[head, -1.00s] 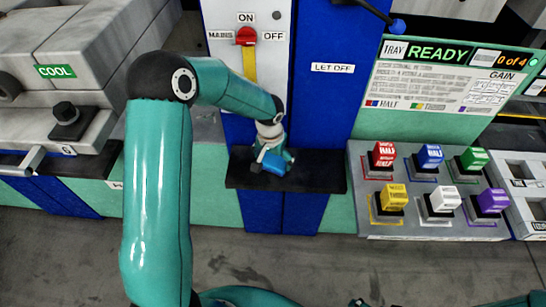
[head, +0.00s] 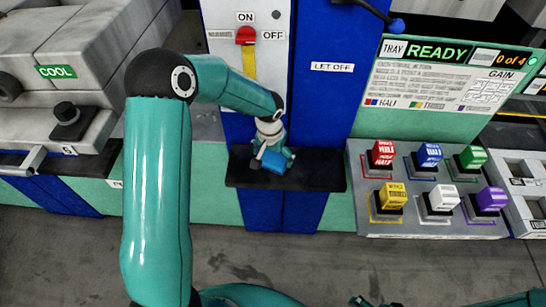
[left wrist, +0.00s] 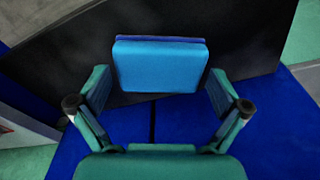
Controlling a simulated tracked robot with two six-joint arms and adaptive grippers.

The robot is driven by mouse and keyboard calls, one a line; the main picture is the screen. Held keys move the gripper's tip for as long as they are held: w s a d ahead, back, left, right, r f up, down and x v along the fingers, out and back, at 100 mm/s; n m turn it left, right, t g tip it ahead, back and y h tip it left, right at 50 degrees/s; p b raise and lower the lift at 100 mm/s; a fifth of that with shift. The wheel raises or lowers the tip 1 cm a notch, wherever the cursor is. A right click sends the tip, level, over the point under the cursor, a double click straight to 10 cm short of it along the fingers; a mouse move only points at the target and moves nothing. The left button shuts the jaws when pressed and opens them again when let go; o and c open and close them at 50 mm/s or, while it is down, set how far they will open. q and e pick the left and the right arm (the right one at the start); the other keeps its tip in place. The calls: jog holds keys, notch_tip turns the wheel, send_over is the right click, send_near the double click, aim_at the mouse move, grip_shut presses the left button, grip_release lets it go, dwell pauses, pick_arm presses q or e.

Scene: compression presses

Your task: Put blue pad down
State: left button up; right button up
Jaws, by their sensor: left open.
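The blue pad (head: 268,160) rests on the black shelf (head: 318,178) at the front of the blue cabinet. In the left wrist view the blue pad (left wrist: 160,65) lies ahead of my gripper over the dark shelf (left wrist: 60,75). My left gripper (head: 272,162) is at the pad; its fingers (left wrist: 158,88) are spread on both sides of the pad's near part, with a visible gap at each side. Part of the pad is hidden by the gripper in the head view.
Right of the shelf, a grey tray (head: 365,229) holds several coloured blocks. A red MAINS switch (head: 246,36) and a LET OFF label (head: 332,67) are above. A grey machine marked COOL (head: 56,71) stands left. The shelf's right part is bare.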

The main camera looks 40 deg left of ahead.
aim_at(272, 161)
pick_arm(q)
jog(key=r, duration=0.4)
jog(key=s+r, duration=0.1)
jog(key=r, duration=0.1)
jog(key=shift+d+r+b, duration=0.1)
jog(key=shift+r+b, duration=0.2)
jog(key=shift+r, duration=0.05)
jog(key=shift+w, duration=0.1)
